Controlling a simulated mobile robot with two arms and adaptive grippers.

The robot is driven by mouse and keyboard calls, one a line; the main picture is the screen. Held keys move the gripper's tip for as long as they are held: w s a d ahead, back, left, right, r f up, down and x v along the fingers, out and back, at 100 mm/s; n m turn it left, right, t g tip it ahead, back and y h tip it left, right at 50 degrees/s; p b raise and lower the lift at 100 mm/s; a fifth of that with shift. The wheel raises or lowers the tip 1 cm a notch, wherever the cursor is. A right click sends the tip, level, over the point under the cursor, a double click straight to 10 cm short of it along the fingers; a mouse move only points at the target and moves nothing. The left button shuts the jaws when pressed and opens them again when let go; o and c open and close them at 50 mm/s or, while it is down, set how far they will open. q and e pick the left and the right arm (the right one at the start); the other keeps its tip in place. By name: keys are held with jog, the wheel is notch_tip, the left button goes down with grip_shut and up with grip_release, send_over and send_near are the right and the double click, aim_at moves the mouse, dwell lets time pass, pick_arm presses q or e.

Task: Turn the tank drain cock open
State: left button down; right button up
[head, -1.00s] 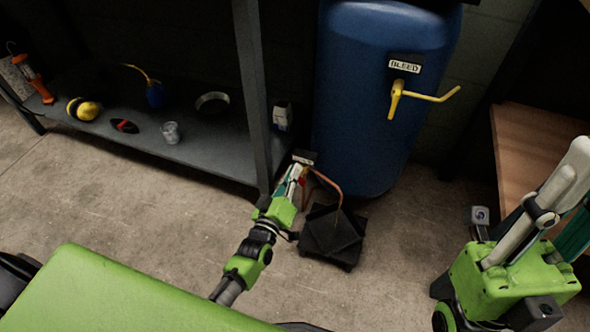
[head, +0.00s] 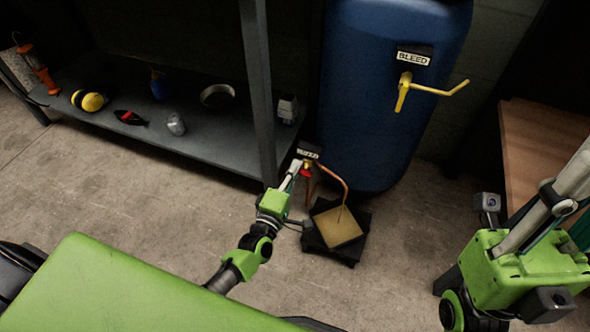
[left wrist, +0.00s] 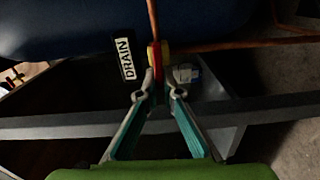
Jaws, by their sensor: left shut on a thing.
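The drain cock, with its brass body and red handle (head: 305,172), sits low beside the blue tank under a small label. The left wrist view shows it closer, with the red handle (left wrist: 156,58) upright in front of the brass and the DRAIN label (left wrist: 124,58) to its left. My left gripper (head: 299,166) is at the cock, its fingertips (left wrist: 160,90) closed in around the lower end of the red handle. The exact contact is partly hidden by the fingers. My right gripper (head: 562,195) is at the right edge, partly cut off; its fingertips are not clear.
The blue tank (head: 385,110) carries a BLEED label (head: 413,58) and yellow lever (head: 435,91). A copper pipe (head: 335,175) curves above a square pan (head: 355,255) on the floor. A metal shelf (head: 205,140) with loose items stands left, a wooden bench (head: 530,150) right.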

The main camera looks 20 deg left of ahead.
pick_arm(q)
jog(key=shift+f+n, duration=0.15)
jog(key=shift+n, duration=0.15)
dwell(0.4)
jog(key=c, duration=2.2)
grip_release()
jog(key=s, duration=1.2)
jog(key=shift+a, duration=0.2)
